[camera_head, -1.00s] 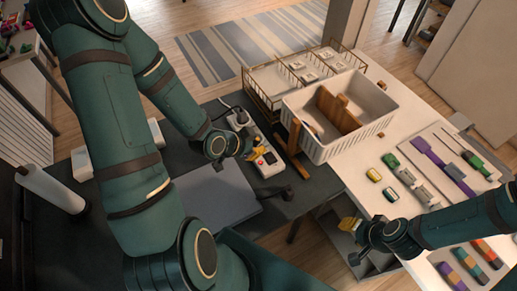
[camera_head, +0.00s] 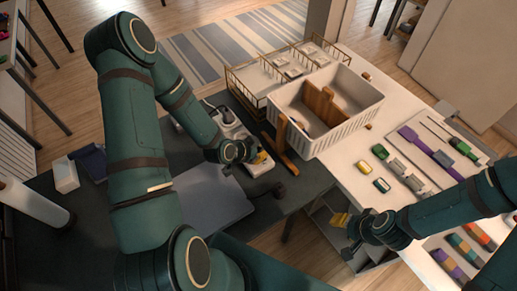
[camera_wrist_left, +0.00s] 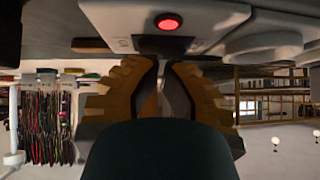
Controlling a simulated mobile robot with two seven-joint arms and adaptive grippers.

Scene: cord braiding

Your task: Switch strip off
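The white power strip (camera_head: 256,170) lies on the dark desk, with plugs at its far end. My left gripper (camera_head: 262,157) is over its near end and hides part of it in the head view. In the left wrist view, the strip (camera_wrist_left: 120,18) fills the top, with a round red switch (camera_wrist_left: 168,22) that looks lit. The left gripper's yellow-brown fingers (camera_wrist_left: 163,62) converge close to the switch, with nothing visible between them. Contact cannot be told. My right gripper (camera_head: 341,219) is in front of the white table, and its finger opening is unclear.
A white basket (camera_head: 342,136) with wooden dividers stands right of the strip. Behind it is a wire rack (camera_head: 238,78). Cord holders and coloured blocks (camera_head: 379,151) lie on the white table (camera_head: 345,170).

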